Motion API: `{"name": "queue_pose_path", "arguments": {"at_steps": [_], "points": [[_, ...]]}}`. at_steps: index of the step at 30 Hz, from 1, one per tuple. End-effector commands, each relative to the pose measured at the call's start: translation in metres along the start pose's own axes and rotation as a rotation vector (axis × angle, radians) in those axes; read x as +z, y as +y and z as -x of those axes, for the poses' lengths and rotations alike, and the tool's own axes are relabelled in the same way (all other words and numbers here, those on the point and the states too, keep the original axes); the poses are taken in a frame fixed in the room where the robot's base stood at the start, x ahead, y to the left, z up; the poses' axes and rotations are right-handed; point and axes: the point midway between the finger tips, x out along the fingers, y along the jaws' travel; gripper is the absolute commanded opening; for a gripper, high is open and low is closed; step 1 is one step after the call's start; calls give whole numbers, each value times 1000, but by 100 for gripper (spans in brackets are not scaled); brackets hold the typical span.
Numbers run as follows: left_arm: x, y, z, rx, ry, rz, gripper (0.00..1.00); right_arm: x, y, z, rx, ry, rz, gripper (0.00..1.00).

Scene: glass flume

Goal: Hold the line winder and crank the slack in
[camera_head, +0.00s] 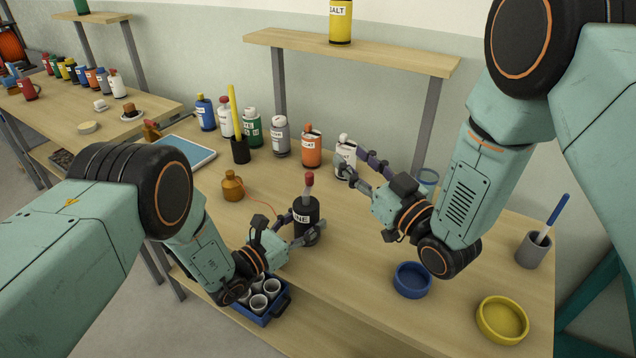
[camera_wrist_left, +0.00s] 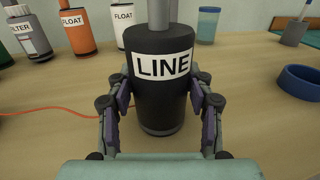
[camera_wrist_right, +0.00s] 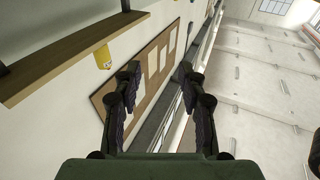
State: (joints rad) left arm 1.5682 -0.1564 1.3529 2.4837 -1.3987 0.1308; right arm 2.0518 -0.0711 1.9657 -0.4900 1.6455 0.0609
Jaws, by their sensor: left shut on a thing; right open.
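The line winder is a black cylinder (camera_head: 306,207) labelled LINE, upright on the table, with a red knob (camera_head: 309,179) on a thin post above it. It fills the middle of the left wrist view (camera_wrist_left: 163,100). My left gripper (camera_head: 304,230) is shut on its body, one finger on each side. An orange line (camera_wrist_left: 60,111) lies on the table to the left of the winder. My right gripper (camera_head: 353,164) is open and empty, above the table and right of the red knob. The right wrist view shows nothing between its fingers (camera_wrist_right: 158,73).
A brown-orange jug (camera_head: 232,188) stands left of the winder. Several labelled bottles (camera_head: 281,137) stand behind it. A blue bowl (camera_head: 412,281) and a yellow bowl (camera_head: 502,320) sit at the right. A blue crate of cups (camera_head: 283,305) is near the front edge.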

Motion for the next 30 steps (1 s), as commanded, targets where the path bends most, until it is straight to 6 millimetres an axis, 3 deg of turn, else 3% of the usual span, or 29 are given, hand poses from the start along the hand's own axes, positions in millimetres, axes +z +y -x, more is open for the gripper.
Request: {"name": "queue_pose_path", "arguments": {"at_steps": [5, 11, 15, 21, 30], "points": [[0, 0, 0, 0, -1, -1, 16, -28, 8, -19, -160, -7, -21, 41], [0, 0, 0, 0, -1, 0, 16, -34, 9, -24, -336, -102, -8, 41], [0, 0, 0, 0, -1, 0, 16, -26, 12, -19, -440, -211, 25, 41], [0, 0, 0, 0, -1, 0, 16, 3, 14, -5, -538, -391, 74, 41], [0, 0, 0, 0, -1, 0, 16, 26, 13, 2, -549, -517, 62, 41]]}}
